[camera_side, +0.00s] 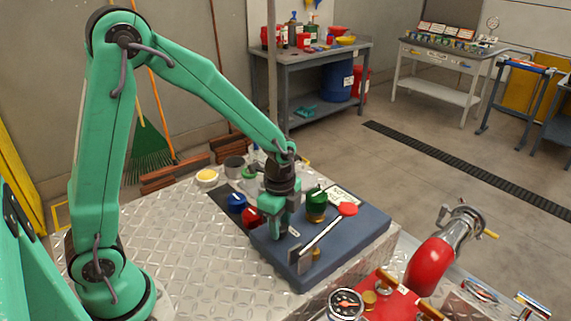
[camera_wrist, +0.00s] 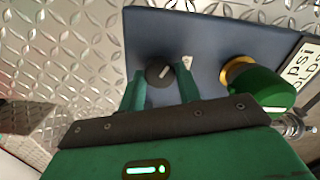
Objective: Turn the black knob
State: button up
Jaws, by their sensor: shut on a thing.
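The black knob (camera_wrist: 158,75) is on the blue-grey panel (camera_wrist: 205,30) in the wrist view. It is round, with a white pointer line tilted up to the right. My gripper (camera_wrist: 163,88) has one green finger on each side of the knob and is shut on it. In the side view my gripper (camera_side: 268,228) points down at the left part of the panel (camera_side: 365,225). The black knob cannot be made out there, behind the fingers.
A green knob on a brass collar (camera_side: 316,207) stands right of my gripper. A red-tipped lever (camera_side: 325,229) slants across the panel in front. Blue (camera_side: 236,203) and red (camera_side: 251,217) caps sit close on the left. The metal deck (camera_side: 190,240) is clear further left.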

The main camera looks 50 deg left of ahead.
jog(key=shift+n, duration=1.5)
jog(key=o, duration=1)
jog(key=shift+c, duration=0.2)
jog(key=shift+r, duration=3.95)
